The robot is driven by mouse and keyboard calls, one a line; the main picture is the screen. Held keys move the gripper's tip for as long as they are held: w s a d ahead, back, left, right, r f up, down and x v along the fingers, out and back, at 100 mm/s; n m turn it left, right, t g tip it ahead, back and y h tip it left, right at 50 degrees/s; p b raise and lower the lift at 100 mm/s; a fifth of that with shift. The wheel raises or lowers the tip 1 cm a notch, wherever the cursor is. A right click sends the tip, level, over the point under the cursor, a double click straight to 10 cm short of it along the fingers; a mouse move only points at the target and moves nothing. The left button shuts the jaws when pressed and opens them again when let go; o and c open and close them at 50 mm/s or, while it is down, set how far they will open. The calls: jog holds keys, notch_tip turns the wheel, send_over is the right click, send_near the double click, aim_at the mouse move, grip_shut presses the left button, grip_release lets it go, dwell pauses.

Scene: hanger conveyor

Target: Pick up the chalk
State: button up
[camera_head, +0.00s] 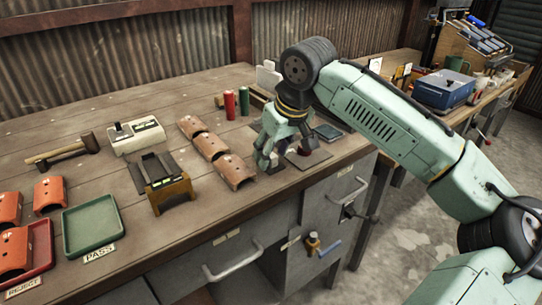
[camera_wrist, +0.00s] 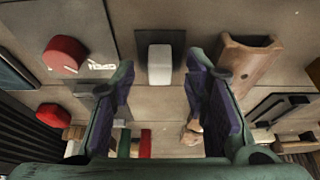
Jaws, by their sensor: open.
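A small white block that looks like the chalk (camera_wrist: 160,64) lies on a dark plate (camera_wrist: 176,40) in the wrist view. It appears between and slightly beyond the fingertips. My gripper (camera_wrist: 160,88) is open, with one purple-padded finger on each side of the block and a clear gap to both.
An orange-brown curved part (camera_wrist: 244,62) lies close to the right finger. A red round object (camera_wrist: 65,55) is to the left. On the workbench (camera_head: 130,95) stand red (camera_head: 229,105) and green (camera_head: 244,101) cylinders, a hammer (camera_head: 62,153) and a green PASS tray (camera_head: 92,224).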

jog(key=shift+w+a+f, duration=0.15)
jog(key=shift+f, duration=0.3)
jog(key=shift+c, duration=0.2)
grip_shut()
